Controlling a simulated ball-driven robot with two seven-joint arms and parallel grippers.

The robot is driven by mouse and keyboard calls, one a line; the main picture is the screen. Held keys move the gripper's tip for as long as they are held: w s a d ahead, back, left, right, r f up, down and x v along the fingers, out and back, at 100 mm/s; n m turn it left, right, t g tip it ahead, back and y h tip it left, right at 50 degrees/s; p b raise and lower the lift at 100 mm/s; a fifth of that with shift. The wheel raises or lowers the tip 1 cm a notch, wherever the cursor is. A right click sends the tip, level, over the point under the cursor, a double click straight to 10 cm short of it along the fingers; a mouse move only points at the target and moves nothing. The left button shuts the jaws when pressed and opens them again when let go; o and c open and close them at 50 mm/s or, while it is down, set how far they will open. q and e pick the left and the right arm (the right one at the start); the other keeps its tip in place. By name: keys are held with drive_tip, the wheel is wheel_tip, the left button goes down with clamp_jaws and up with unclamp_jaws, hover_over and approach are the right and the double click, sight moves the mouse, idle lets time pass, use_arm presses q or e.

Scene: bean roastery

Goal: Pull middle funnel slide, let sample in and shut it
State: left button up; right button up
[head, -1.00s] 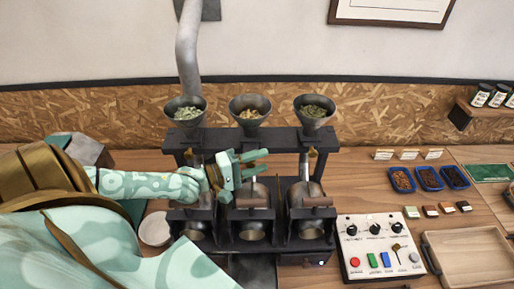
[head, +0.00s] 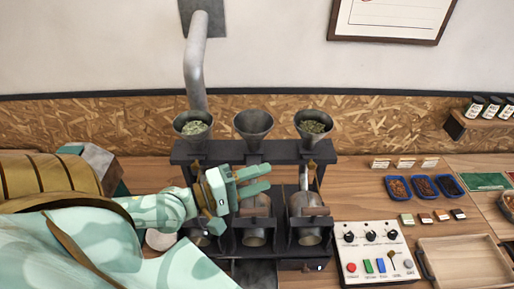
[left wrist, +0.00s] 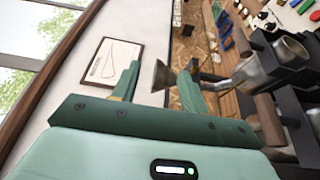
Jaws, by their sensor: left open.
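The middle funnel (head: 254,124) looks empty inside. It stands on the dark roaster frame (head: 325,158) above the middle drum (head: 255,233). My left gripper (head: 262,180) is open in front of the pipe below this funnel, its fingers pointing right. It hides the middle slide, so I cannot tell whether the slide is out or in. In the left wrist view a grey funnel (left wrist: 160,76) shows between the spread fingers (left wrist: 158,88), beyond them. No part of my right gripper is seen.
The left funnel (head: 192,123) and right funnel (head: 313,123) hold greenish beans. A brass-coloured slide handle (head: 312,166) shows below the right one. A control box (head: 371,252), wooden tray (head: 465,262) and blue bean trays (head: 423,186) lie to the right.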

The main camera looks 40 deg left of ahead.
use_arm(q)
drive_tip(key=shift+s+d+r, duration=0.25)
drive_tip(key=shift+s+d, duration=0.2)
drive_tip(key=shift+d, duration=0.05)
drive_tip(key=shift+s+d+r, duration=0.25)
drive_tip(key=shift+s+d, duration=0.15)
drive_tip(key=shift+d, duration=0.05)
use_arm(e)
drive_tip(key=shift+w+r, duration=0.25)
drive_tip(key=shift+r, duration=0.05)
drive_tip(key=shift+a, duration=0.2)
drive_tip(key=shift+d, duration=0.3)
